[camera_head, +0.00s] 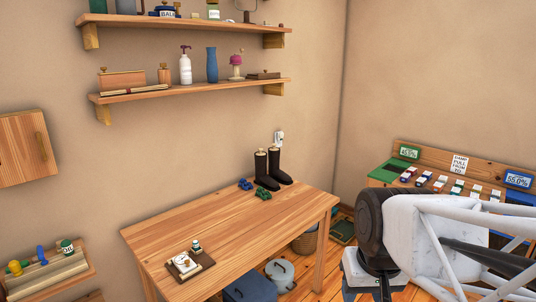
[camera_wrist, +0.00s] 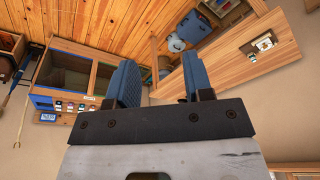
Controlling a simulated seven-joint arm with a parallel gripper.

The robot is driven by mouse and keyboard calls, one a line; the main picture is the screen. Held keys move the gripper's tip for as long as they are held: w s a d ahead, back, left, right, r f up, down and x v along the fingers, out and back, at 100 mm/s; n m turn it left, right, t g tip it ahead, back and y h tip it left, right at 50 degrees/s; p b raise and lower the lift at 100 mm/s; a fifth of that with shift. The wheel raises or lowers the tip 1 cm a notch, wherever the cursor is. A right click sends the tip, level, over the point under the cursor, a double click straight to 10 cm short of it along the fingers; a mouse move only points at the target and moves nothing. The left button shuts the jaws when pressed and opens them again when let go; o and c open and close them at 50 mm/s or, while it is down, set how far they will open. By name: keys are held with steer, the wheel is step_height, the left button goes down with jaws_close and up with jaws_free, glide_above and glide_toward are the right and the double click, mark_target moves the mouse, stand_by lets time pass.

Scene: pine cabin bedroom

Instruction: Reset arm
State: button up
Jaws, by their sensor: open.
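My arm fills the lower right of the head view, raised in front of the room. My gripper (camera_wrist: 159,85) shows in the wrist view with two blue ribbed fingers spread well apart. It is open and nothing is between the fingers. The fingertips do not show clearly in the head view. The wooden table (camera_head: 225,235) stands to the left of my arm, and its top also shows in the wrist view (camera_wrist: 222,67). My gripper is apart from the table.
On the table are black boots (camera_head: 273,168), small blue (camera_head: 245,184) and green (camera_head: 263,193) items, and a small board (camera_head: 189,266) with a white item. Wall shelves (camera_head: 190,89) hang above. A shelf unit (camera_head: 425,180) with small goods stands at right.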

steer(key=shift+h, duration=0.3)
steer(key=s, duration=0.1)
steer(key=s+d, duration=0.1)
steer(key=s, duration=0.1)
steer(key=s+f, duration=0.1)
steer(key=shift+s+d, duration=0.3)
steer(key=shift+d, duration=0.1)
